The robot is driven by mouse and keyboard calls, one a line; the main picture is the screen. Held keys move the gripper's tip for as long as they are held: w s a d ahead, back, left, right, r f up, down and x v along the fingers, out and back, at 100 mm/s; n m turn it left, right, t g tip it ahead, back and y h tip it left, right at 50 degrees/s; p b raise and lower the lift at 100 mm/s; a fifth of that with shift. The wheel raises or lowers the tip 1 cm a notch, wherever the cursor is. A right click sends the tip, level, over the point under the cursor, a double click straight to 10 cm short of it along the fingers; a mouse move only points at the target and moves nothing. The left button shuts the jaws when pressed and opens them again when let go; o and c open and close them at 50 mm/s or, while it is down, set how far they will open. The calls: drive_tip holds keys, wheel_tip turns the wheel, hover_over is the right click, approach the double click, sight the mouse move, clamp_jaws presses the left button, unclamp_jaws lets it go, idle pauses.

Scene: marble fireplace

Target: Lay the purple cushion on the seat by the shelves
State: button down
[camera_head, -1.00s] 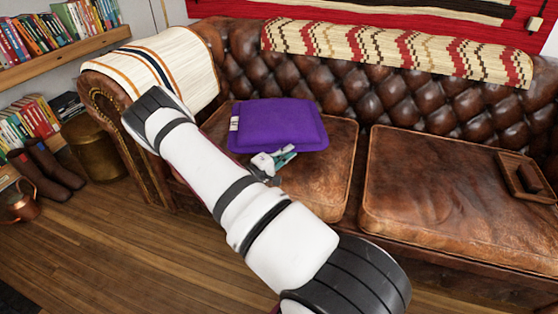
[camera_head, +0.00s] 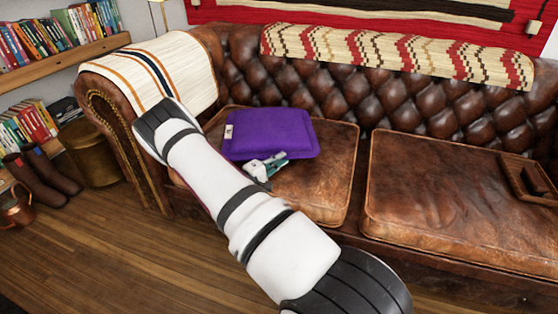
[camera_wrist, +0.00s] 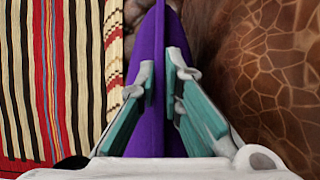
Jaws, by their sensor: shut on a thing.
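The purple cushion (camera_head: 270,132) has a white tag on its left edge and appears roughly flat over the left seat (camera_head: 325,180), the brown leather one nearer the shelves. I cannot tell whether it touches the leather. My gripper (camera_head: 268,164) is at the cushion's near edge. In the wrist view, the teal pads of my gripper (camera_wrist: 161,95) are closed on both faces of the cushion (camera_wrist: 146,65), which runs away edge-on between them. My white arm hides the seat's front left part.
The right seat (camera_head: 445,195) holds a wooden tray (camera_head: 530,178) at its far right. A striped blanket (camera_head: 165,65) covers the left armrest. Bookshelves (camera_head: 70,50), boots (camera_head: 45,178), a brass bin (camera_head: 90,155) and a copper pot (camera_head: 15,210) stand left of the sofa.

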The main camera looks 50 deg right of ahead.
drive_tip(key=c, duration=1.7)
unclamp_jaws()
